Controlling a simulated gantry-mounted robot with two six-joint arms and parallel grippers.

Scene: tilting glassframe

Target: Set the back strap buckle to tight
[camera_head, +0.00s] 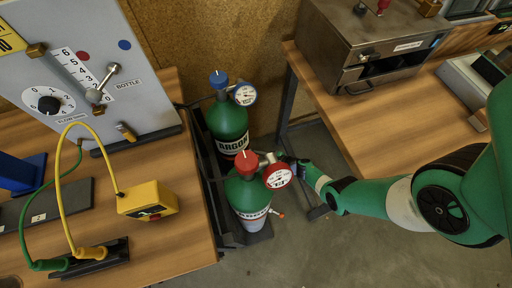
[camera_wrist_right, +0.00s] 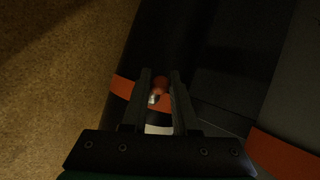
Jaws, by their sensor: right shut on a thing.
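Two green gas cylinders stand in a dark rack: the back one (camera_head: 227,120), labelled ARGON with a blue valve knob, and the front one (camera_head: 248,192) with a red knob. My right arm comes in from the right, and its gripper is beside the cylinders, mostly hidden behind the red gauge. In the right wrist view my right gripper (camera_wrist_right: 162,78) is shut on the small red-orange knob (camera_wrist_right: 161,85) of the buckle. An orange strap (camera_wrist_right: 124,87) runs beside it on a dark surface. The buckle's setting cannot be read. My left gripper is out of view.
A red gauge (camera_head: 277,175) is close to my right wrist. A small orange-tipped lever (camera_head: 280,214) sticks out from the front cylinder. A wooden bench (camera_head: 405,110) with a metal box (camera_head: 365,45) stands right; another bench (camera_head: 180,225) stands left.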

